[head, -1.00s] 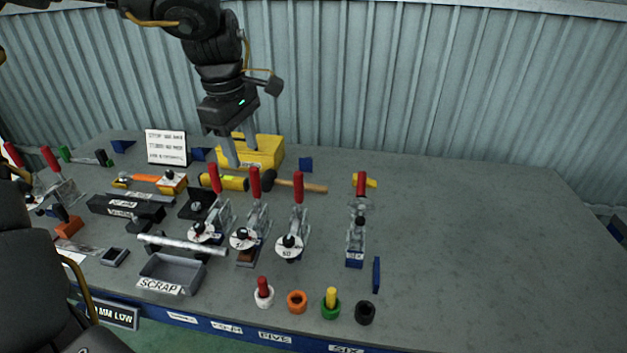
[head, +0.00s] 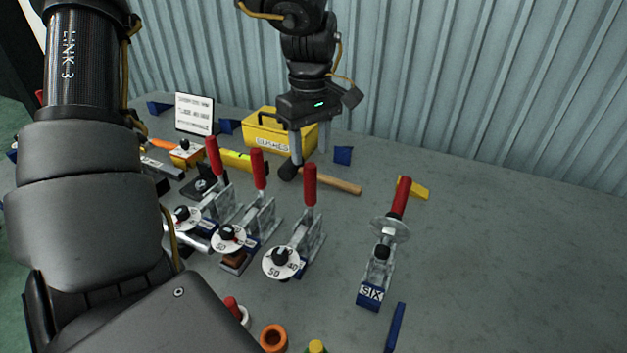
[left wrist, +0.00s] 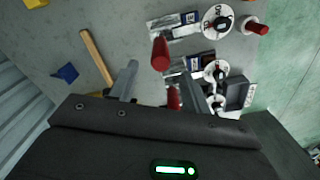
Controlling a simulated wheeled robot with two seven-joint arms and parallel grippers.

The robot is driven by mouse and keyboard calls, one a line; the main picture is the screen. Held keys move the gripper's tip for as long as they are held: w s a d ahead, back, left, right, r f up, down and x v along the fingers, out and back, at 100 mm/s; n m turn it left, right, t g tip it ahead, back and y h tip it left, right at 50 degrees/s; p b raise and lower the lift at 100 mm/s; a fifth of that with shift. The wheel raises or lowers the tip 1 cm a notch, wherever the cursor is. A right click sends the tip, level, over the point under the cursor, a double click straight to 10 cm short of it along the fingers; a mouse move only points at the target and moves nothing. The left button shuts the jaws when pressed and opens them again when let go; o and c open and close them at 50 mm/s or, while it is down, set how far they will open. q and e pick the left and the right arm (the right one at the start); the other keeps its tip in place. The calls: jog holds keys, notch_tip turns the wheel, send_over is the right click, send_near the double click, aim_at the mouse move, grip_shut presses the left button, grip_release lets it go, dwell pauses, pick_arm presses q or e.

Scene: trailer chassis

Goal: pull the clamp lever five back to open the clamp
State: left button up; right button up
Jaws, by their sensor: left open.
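The clamp I take for five (head: 295,245) is the third from the left, with a white dial at its front. Its own label is not readable. Its red lever (head: 310,185) stands upright; the lever's end shows large in the left wrist view (left wrist: 160,52). My left gripper (head: 310,148) is open and empty, fingers pointing down, behind the lever near the hammer. In the left wrist view the lever end lies between the lines of the two fingers (left wrist: 163,78), apart from both. My right gripper is out of view.
Two similar clamps with upright red levers (head: 258,168) stand left of it. Clamp six (head: 375,270) stands to the right. A hammer (head: 335,182) and a yellow bushes box (head: 262,140) lie behind. A large arm link of mine hides the left.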

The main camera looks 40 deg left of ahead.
aim_at(309, 165)
pick_arm(q)
notch_tip(309, 165, down, 5)
jog(key=shift+s+a+f, duration=0.1)
notch_tip(309, 165, down, 3)
jog(key=shift+f, duration=0.25)
jog(key=c, duration=1)
grip_shut()
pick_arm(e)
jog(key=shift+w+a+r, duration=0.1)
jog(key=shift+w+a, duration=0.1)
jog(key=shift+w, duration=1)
